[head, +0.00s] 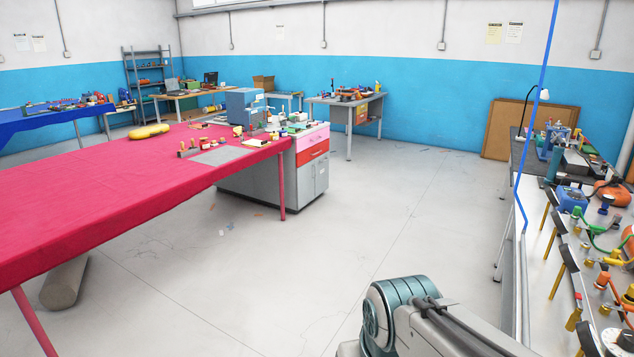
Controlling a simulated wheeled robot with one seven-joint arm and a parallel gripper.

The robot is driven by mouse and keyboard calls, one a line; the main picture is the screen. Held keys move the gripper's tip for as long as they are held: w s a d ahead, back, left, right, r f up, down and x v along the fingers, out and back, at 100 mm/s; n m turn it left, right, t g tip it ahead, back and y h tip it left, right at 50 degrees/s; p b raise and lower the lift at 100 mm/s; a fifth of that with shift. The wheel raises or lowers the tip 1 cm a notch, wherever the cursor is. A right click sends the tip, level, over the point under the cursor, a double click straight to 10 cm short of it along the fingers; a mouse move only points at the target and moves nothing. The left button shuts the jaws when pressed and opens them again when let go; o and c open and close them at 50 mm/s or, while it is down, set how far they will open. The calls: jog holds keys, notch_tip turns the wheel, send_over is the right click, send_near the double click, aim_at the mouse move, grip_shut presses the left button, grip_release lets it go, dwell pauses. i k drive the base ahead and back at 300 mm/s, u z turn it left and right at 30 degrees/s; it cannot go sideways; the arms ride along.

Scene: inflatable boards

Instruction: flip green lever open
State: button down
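A green curved piece (597,236) shows on the workbench at the right edge of the head view, among several small valve-like fittings. It looks like a handle or hose, and I cannot tell if it is the green lever or whether it is open. My arm's grey and teal links reach in from the bottom, to the left of that bench. My gripper is outside the view.
The workbench (533,262) on the right carries yellow, orange and blue fittings. A blue line (541,88) rises beside it. A red-covered table (90,215) fills the left. A grey cabinet (262,180) stands behind.

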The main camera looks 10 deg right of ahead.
aim_at(600, 228)
jog(key=z, duration=0.2)
jog(key=i, duration=1.85)
jog(key=z, duration=1.75)
jog(key=i, duration=1)
jog(key=z, duration=0.9)
